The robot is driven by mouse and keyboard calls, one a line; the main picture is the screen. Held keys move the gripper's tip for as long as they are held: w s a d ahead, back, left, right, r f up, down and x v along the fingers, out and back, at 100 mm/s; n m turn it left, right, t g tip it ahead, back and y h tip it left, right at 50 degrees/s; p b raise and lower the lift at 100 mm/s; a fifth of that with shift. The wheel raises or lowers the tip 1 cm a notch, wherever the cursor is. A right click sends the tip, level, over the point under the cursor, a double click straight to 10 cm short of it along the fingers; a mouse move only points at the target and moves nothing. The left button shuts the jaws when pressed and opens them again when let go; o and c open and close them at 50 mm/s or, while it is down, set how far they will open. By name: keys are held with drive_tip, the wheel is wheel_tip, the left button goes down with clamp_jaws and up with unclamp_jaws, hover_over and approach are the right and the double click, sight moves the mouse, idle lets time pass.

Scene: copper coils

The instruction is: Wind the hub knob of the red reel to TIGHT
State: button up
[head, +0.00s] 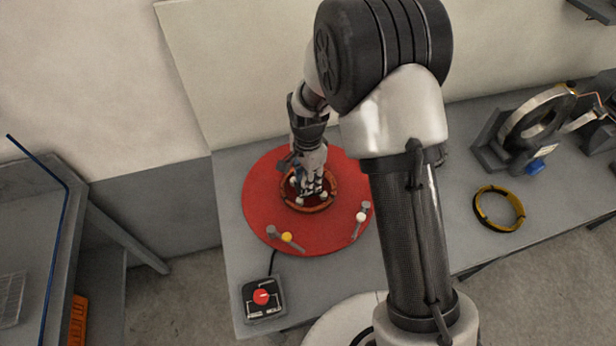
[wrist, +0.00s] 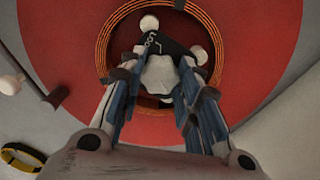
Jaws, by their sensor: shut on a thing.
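The red reel (head: 262,200) lies flat on the grey bench as a large disc, and it fills much of the wrist view (wrist: 60,50). A copper coil (wrist: 104,50) rings its hub. The hub knob (wrist: 160,76) is pale grey and lobed, at the middle of the coil. My gripper (wrist: 163,62) comes down over the hub with its fingers on both sides of the knob, shut on it. In the head view my gripper (head: 312,188) hides the knob. A black plate with white marks (wrist: 156,41) sits by the knob; its marks are unreadable.
A yellow-tipped lever (head: 287,237) and a white-tipped lever (head: 361,217) stand at the reel's rim. A red-button box (head: 262,297) sits in front. A yellow-black coil (head: 500,208) and a ring-shaped machine (head: 535,120) are on the right. A wall stands close behind.

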drive_tip(key=o, duration=1.1)
drive_tip(key=shift+c, duration=0.2)
wheel_tip(320, 180, up, 12)
idle(0.4)
